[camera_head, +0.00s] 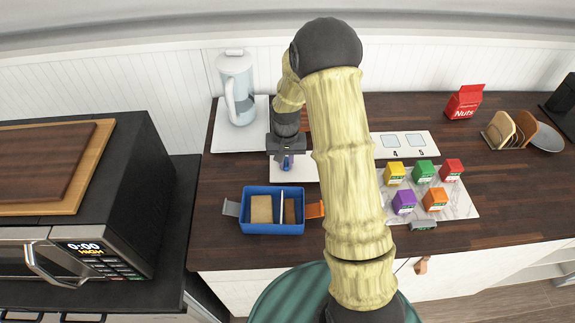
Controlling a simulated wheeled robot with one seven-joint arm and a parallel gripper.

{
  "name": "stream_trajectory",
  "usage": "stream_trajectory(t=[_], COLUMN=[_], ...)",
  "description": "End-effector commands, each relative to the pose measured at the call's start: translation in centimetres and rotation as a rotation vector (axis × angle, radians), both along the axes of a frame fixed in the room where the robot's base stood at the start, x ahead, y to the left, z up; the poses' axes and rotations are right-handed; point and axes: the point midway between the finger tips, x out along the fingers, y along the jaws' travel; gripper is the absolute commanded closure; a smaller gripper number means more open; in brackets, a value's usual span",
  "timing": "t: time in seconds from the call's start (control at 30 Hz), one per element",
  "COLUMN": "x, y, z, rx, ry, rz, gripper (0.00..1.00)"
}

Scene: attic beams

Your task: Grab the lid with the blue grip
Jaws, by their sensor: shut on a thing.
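My gripper (287,153) points down at the back of the counter, left of the middle. It is shut on the small blue grip (287,163) of the lid. The lid's body is too small and too much covered by the gripper to make out. A white square surface (306,172) shows below the gripper. I cannot tell whether the lid touches it or is held above it.
A blue two-part box (258,230) with bread-like slices stands in front. A glass pitcher (236,90) stands back left. Right of my arm are a numbered white board (428,150), several coloured boxes on a tray (464,204), and a red Nuts bag (466,102).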

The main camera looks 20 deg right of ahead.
Motion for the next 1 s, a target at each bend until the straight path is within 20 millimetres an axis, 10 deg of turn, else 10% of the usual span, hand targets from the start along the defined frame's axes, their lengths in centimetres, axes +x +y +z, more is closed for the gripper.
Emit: stream_trajectory(t=[0.43, 1.0], x=[0.1, 0.0], y=[0.0, 0.0], z=[7.7, 8.5], rx=[0.000, 0.000], ry=[-0.004, 0.000], rz=[0.000, 0.000], gripper=[1.00, 1.00])
